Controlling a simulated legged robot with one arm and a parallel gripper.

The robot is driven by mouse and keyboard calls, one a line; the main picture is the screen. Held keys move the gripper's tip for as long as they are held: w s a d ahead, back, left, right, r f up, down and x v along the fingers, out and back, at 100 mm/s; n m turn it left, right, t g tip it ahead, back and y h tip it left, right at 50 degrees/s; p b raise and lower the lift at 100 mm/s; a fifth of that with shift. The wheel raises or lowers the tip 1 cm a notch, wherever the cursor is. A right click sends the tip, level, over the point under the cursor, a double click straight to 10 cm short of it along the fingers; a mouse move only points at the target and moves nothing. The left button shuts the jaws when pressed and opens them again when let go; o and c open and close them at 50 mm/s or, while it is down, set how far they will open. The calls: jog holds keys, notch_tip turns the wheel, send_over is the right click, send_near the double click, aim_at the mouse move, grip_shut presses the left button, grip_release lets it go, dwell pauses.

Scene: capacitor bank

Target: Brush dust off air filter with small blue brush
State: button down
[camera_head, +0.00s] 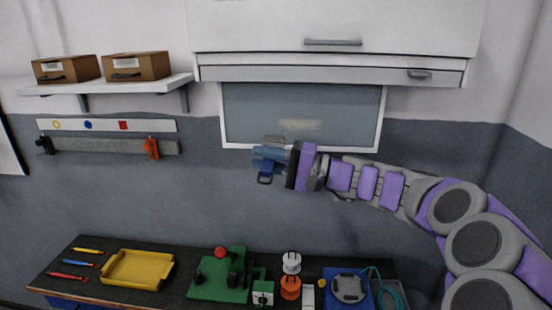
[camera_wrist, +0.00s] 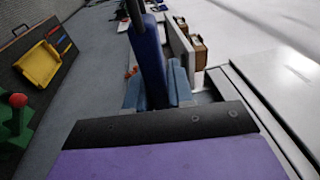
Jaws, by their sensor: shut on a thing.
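The air filter (camera_head: 248,110) is a grey panel in a white frame on the wall, under the white cabinet. A tan dust patch (camera_head: 300,126) shows on its lower middle part. My gripper (camera_head: 265,158) is in front of the frame's lower left edge; I cannot tell whether anything touches the filter. In the wrist view my gripper's blue fingers (camera_wrist: 157,92) are shut on the dark blue brush (camera_wrist: 147,55), which stands out between them. The brush's bristles are hard to make out in either view.
The white cabinet (camera_head: 330,35) overhangs the filter. A shelf with two cardboard boxes (camera_head: 136,66) is at the left. The workbench below holds a yellow tray (camera_head: 137,270), a green fixture (camera_head: 222,285), spools and a blue device (camera_head: 347,288).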

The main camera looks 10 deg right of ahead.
aim_at(284, 142)
jog(key=w+d+p, duration=0.1)
jog(key=p, duration=0.1)
jog(key=w+d+p, duration=0.2)
jog(key=p, duration=0.1)
jog(key=shift+r+p, duration=0.25)
jog(key=shift+p, duration=0.05)
jog(key=shift+w+d+p, duration=0.2)
jog(key=shift+p, duration=0.2)
jog(key=shift+w+a+f+p, duration=0.15)
jog(key=shift+a+p, duration=0.3)
jog(key=shift+a, duration=0.8)
jog(key=w+d+p, duration=0.1)
jog(key=w+d, duration=0.1)
jog(key=shift+w+d+f+p, duration=0.1)
jog(key=shift+w+d+p, duration=0.25)
jog(key=shift+w+p, duration=0.05)
jog(key=shift+d, duration=0.2)
jog(key=shift+a, duration=1.45)
jog(key=shift+w+d, duration=0.2)
jog(key=shift+d, duration=0.55)
jog(key=shift+w+d, duration=0.15)
jog(key=shift+d, duration=0.6)
jog(key=shift+p+x, duration=0.3)
jog(key=shift+x, duration=0.8)
jog(key=shift+f, duration=0.15)
jog(key=shift+w+d, duration=0.1)
jog(key=shift+d, duration=0.25)
jog(key=shift+r+v, duration=0.2)
jog(key=shift+v, duration=1.45)
